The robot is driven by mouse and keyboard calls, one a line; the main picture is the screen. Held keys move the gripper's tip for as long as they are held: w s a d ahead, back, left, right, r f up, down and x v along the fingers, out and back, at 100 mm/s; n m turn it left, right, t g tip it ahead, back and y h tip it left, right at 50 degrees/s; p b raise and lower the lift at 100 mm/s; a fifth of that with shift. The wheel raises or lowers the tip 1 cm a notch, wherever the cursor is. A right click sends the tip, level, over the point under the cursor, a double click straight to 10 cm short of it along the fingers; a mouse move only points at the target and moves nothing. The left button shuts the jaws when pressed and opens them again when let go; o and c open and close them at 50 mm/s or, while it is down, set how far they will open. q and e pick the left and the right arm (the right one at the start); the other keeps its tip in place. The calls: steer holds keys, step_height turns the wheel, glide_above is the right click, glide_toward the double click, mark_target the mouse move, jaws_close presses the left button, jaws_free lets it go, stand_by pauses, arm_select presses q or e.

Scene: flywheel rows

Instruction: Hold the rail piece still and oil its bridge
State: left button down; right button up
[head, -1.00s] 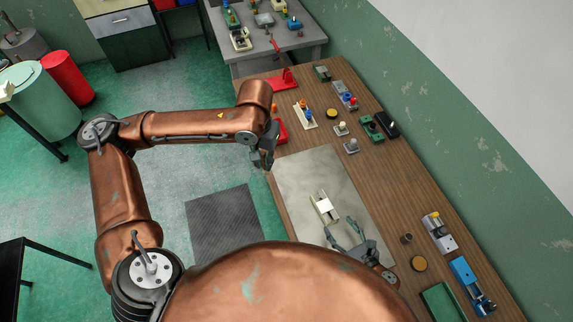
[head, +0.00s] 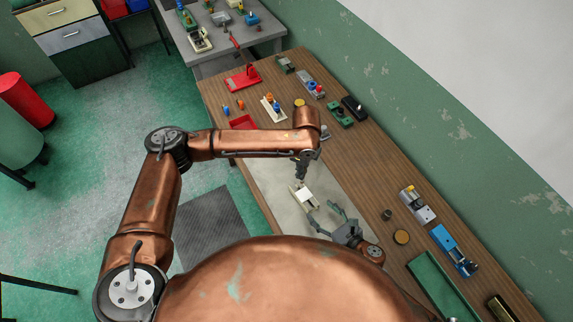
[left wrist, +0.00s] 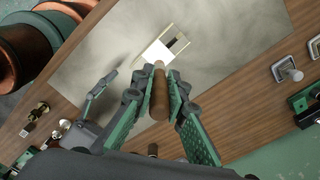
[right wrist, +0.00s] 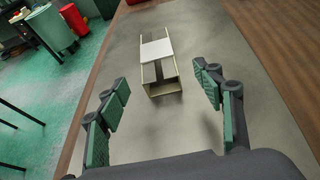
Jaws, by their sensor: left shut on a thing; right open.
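The rail piece (head: 308,205), a cream channel with a white bridge (right wrist: 157,50) across it, lies on a grey mat. It also shows in the left wrist view (left wrist: 177,43). My left gripper (head: 302,178) is above the rail piece in the head view. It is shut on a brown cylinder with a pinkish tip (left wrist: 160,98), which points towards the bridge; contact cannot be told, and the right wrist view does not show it. My right gripper (right wrist: 161,82) is open and empty, its fingers spread to either side of the rail piece's near end, apart from it.
The grey mat (head: 275,180) is bare around the rail piece.

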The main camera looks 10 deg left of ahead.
mark_target(304, 196)
arm_select(q)
steer(key=shift+w+d+f+m, duration=0.1)
steer(key=shift+d+f+m, duration=0.25)
steer(key=shift+d+m, duration=0.15)
arm_select(e)
steer(key=shift+w, duration=0.1)
arm_select(q)
steer(key=shift+d+f+m, duration=0.1)
steer(key=shift+d+m, duration=0.05)
steer(key=shift+m, duration=0.15)
arm_select(e)
steer(key=shift+s+a, duration=0.15)
steer(key=shift+s, duration=0.1)
steer(key=shift+w+a, duration=0.15)
steer(key=shift+a, duration=0.05)
steer(key=x, duration=1.1)
steer(key=shift+w, duration=0.1)
arm_select(q)
steer(key=shift+s+d, duration=0.1)
steer(key=shift+s, duration=0.2)
arm_select(e)
steer(key=shift+a+f, duration=0.1)
